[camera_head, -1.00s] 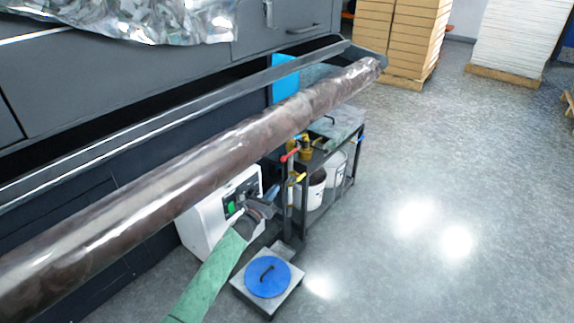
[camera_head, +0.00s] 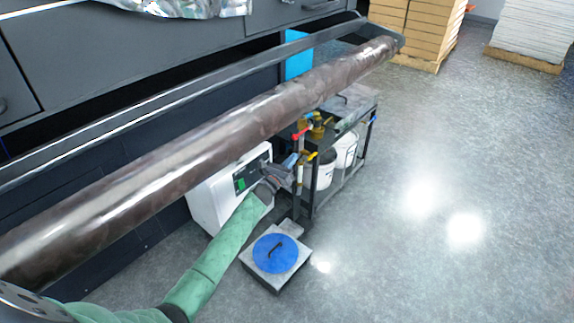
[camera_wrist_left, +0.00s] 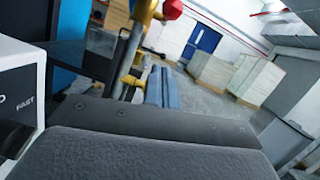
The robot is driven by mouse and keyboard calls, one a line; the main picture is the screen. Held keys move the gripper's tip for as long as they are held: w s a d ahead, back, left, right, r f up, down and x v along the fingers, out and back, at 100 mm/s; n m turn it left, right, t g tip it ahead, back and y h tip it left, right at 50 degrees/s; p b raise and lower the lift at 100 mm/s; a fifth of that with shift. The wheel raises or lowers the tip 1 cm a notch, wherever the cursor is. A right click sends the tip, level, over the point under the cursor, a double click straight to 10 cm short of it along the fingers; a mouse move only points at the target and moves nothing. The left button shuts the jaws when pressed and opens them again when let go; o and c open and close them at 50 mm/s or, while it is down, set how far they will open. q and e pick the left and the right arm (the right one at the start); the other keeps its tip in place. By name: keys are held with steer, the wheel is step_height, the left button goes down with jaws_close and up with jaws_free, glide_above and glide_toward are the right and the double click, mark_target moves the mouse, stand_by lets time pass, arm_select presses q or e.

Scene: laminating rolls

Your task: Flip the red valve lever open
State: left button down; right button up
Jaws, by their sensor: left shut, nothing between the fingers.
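The red valve lever (camera_head: 301,134) is on an upright pipe at the left end of the black cart, just below the long dark roll. A red rounded end, likely of this lever, shows at the top of the left wrist view (camera_wrist_left: 172,9), above the fingertips. My left gripper (camera_head: 291,160) is shut and empty, slightly below and left of the red lever, near the pipe. Its two fingers (camera_wrist_left: 162,88) lie together in the left wrist view, beside the pipe and a yellow part. I cannot tell if they touch the pipe. My right gripper is out of view.
The long dark roll (camera_head: 200,150) crosses above my arm. A white machine (camera_head: 205,205) stands left of the gripper. A platform with a blue disc (camera_head: 274,253) is on the floor below. White buckets (camera_head: 347,150) sit in the cart. The floor at right is clear.

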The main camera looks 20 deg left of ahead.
mark_target(303, 132)
arm_select(q)
steer(key=w+r+p, duration=0.1)
steer(key=w+r, duration=0.3)
steer(key=r, duration=0.1)
steer(key=shift+w+d, duration=0.25)
steer(key=shift+w, duration=0.05)
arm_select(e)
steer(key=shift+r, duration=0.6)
arm_select(q)
steer(key=shift+a, duration=0.1)
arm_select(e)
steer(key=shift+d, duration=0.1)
